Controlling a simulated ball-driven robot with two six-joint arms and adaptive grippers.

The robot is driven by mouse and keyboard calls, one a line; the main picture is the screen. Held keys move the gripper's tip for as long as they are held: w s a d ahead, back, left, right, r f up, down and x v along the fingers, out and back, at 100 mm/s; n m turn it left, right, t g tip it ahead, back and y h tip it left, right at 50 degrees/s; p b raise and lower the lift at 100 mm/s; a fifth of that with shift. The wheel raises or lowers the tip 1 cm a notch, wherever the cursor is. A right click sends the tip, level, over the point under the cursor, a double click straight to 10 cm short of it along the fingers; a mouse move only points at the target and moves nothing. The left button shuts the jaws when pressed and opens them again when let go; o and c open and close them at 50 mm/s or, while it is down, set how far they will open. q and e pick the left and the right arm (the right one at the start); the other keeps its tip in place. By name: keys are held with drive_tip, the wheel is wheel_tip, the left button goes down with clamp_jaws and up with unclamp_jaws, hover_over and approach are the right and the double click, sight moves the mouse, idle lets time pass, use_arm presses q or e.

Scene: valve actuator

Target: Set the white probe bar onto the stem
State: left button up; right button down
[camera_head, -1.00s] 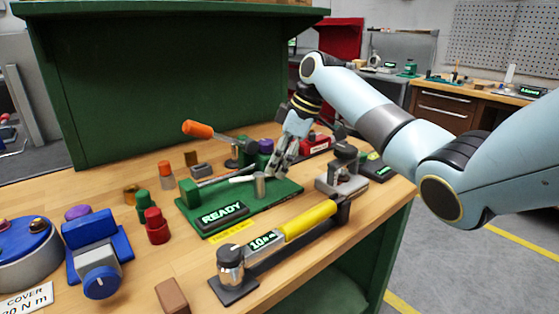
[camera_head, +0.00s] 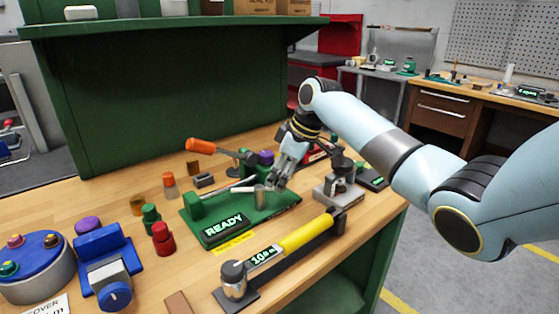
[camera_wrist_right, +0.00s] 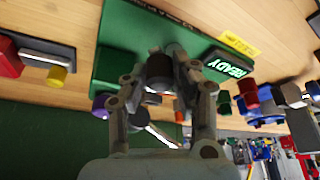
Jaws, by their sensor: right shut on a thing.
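The white probe bar (camera_head: 243,189) is a short pale bar over the green fixture (camera_head: 278,208). Its right end meets the upper part of a silver upright cylinder (camera_head: 260,196), which looks like the stem; I cannot tell whether they touch. My right gripper (camera_head: 281,182) is low over the fixture, just right of and behind the cylinder, with its fingers closed in. In the right wrist view the gripper (camera_wrist_right: 160,72) has a dark rounded piece between its fingers, and the grip on the bar is mostly hidden. My left gripper is not in view.
A lit READY display (camera_head: 223,228) is on the fixture's front. An orange-handled lever (camera_head: 201,146) rises behind. Red (camera_head: 162,238) and green (camera_head: 150,218) knobs stand left.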

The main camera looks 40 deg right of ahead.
drive_tip(key=shift+s+a+r+m+t+h+p, duration=0.15)
drive_tip(key=shift+s+a+m+h+p, duration=0.4)
drive_tip(key=shift+m+p, duration=1.5)
drive_tip(key=shift+s+a+f+m+t+h+p, duration=0.1)
drive_tip(key=shift+s+a+m+h+p, duration=0.15)
drive_tip(key=shift+a+m+h+p, duration=1.2)
drive_tip(key=shift+s+r+m+t+h+p, duration=0.15)
drive_tip(key=shift+s+m+p, duration=0.25)
drive_tip(key=shift+m+p, duration=2.15)
drive_tip(key=shift+f+n+p, duration=0.15)
drive_tip(key=shift+n+p, duration=0.2)
drive_tip(key=shift+p, duration=0.25)
drive_tip(key=c, duration=1.1)
unclamp_jaws()
drive_tip(key=shift+o, duration=0.2)
